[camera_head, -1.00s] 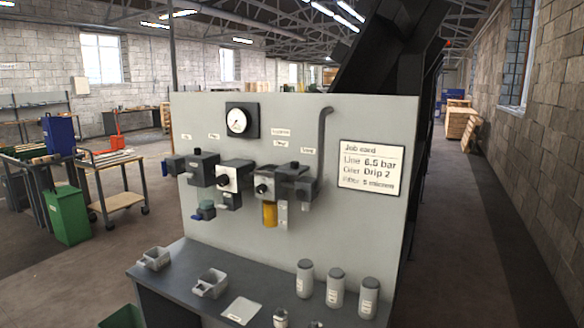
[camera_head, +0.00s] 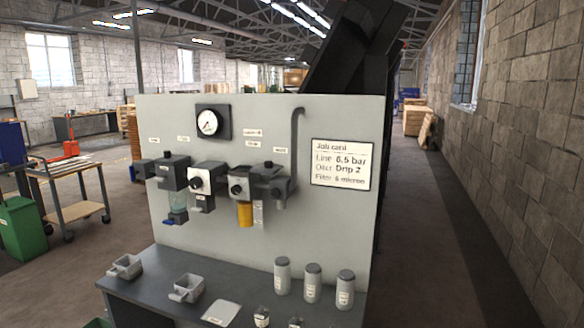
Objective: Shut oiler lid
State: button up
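A row of grey and black air-line units is mounted on a pale upright panel (camera_head: 330,225). The unit with the amber bowl (camera_head: 245,214), right of the middle of the row, looks like the oiler (camera_head: 240,187). A dark block (camera_head: 268,173) sits close beside its top on the right. Its lid is too small to make out, so I cannot tell whether it is open. A unit with a clear greenish bowl (camera_head: 177,202) and blue bottom hangs at the left. My gripper is not in view.
A dark bench (camera_head: 240,270) below the panel holds two grey scoop-like trays (camera_head: 187,288), a white card (camera_head: 221,313) and three capped canisters (camera_head: 312,284). A gauge (camera_head: 209,121) and job card (camera_head: 341,163) are on the panel. Clear floor (camera_head: 425,240) lies right of it.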

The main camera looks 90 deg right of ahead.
aim_at(268, 168)
jog(key=z, duration=2.85)
jog(key=i, duration=0.5)
jog(key=k, duration=0.5)
jog(key=u, duration=0.05)
